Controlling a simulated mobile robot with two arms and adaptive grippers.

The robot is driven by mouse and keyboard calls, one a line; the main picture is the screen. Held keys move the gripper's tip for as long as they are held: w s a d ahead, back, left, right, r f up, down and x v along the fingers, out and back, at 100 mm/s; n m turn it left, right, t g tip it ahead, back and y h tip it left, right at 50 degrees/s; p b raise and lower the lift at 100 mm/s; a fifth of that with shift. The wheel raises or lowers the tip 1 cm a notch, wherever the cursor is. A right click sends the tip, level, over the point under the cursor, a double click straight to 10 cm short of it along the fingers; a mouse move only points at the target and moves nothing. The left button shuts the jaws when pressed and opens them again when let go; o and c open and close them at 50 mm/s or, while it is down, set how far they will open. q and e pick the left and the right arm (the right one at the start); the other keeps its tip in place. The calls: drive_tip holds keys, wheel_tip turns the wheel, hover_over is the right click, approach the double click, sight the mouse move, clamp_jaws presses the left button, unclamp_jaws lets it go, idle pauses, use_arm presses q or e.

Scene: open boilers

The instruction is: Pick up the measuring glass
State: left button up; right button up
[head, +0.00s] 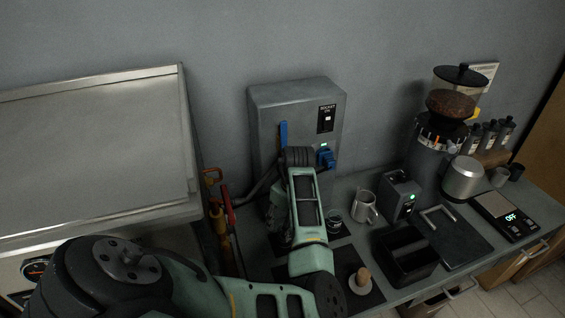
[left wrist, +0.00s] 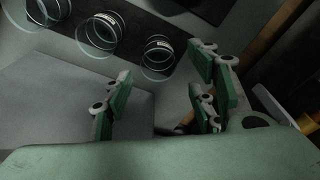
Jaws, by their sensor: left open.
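Several clear round glasses stand in a row on a dark strip in the left wrist view. The nearest glass (left wrist: 157,58) is at the upper middle, with another glass (left wrist: 100,29) to its left and a third cut off at the top left. Which one is the measuring glass I cannot tell. In the head view one small glass (head: 334,217) shows just right of my forearm. My left gripper (left wrist: 163,100) is open and empty, its fingers apart and the glasses beyond them. In the head view my forearm mostly hides this gripper. My right gripper is not in view.
A grey boiler box (head: 270,115) stands against the wall behind my arm. Right of the arm are a metal pitcher (head: 364,207), a black knock box (head: 406,257), a tamper (head: 361,278), a grinder (head: 432,150) and a scale (head: 505,217). A red-handled valve (head: 228,203) is at the left.

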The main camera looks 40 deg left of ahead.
use_arm(q)
wheel_tip(320, 180, down, 3)
drive_tip(key=shift+w+a+f+p, duration=0.1)
drive_tip(key=shift+p, duration=0.4)
drive_tip(key=f, duration=0.3)
drive_tip(key=f+p, duration=0.1)
drive_tip(key=shift+w+a+f, duration=0.2)
drive_tip(key=shift+a+f, duration=0.05)
drive_tip(key=c, duration=1.1)
drive_tip(key=shift+c, duration=0.7)
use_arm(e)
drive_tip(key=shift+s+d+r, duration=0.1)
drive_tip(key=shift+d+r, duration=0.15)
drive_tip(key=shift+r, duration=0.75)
use_arm(q)
drive_tip(key=shift+r, duration=0.2)
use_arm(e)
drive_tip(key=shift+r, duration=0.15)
